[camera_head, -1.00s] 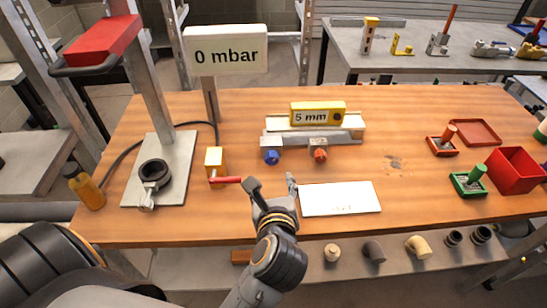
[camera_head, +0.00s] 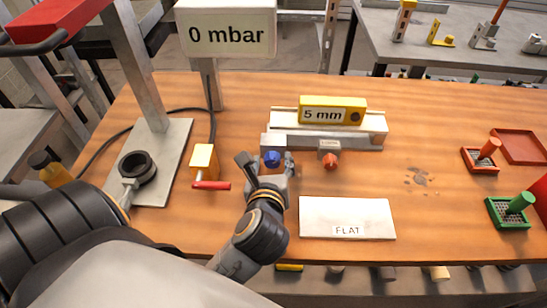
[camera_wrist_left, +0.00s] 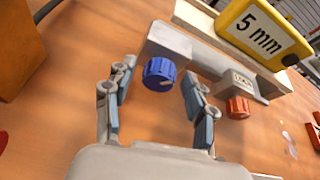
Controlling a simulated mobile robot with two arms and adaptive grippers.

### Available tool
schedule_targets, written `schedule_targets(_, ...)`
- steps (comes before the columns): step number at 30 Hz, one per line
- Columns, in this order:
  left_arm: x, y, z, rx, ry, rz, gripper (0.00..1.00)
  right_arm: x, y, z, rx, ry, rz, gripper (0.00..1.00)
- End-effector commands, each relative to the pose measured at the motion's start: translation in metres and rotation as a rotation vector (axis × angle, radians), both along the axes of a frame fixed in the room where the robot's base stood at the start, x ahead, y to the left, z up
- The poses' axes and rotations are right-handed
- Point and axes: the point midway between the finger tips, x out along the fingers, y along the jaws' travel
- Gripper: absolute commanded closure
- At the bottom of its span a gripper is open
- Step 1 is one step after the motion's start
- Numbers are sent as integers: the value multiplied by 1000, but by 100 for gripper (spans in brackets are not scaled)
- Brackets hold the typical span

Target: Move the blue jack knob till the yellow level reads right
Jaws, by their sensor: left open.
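The blue jack knob (camera_head: 272,158) sits on the front left of a grey rail fixture (camera_head: 350,142). A yellow level (camera_head: 334,109) lies on top of the fixture and reads "5 mm". My left gripper (camera_head: 265,165) is open, its fingers pointing at the blue knob. In the left wrist view, the blue knob (camera_wrist_left: 159,73) shows ahead of and between the two spread fingers (camera_wrist_left: 158,105), apart from both. The level (camera_wrist_left: 262,38) also shows there, at the top right. My right gripper is not in view.
An orange-red knob (camera_head: 331,161) is right of the blue one. A yellow block with a red lever (camera_head: 205,162) stands close left of the gripper. A white plate marked "FLAT" (camera_head: 347,217) lies in front. A sign (camera_head: 226,30) reads "0 mbar".

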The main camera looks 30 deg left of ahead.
Motion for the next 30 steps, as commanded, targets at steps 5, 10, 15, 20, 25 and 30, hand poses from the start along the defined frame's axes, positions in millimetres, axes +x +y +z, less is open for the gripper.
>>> schedule_targets(5, 0, 0, 0, 0, 0, 0, 69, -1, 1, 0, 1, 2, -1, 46)
schedule_targets(10, 0, 0, 0, 0, 0, 0, 99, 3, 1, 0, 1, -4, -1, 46)
schedule_targets(15, 0, 0, 1, 7, 5, 1, 99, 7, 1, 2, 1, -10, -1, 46)
schedule_targets(20, 0, -1, 2, 47, 30, 1, 99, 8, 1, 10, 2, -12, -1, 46)
schedule_targets(25, 1, -1, 4, 131, 83, 2, 99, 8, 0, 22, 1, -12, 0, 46)
schedule_targets(30, 1, -3, 3, 241, 151, 2, 99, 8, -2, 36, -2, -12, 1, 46)
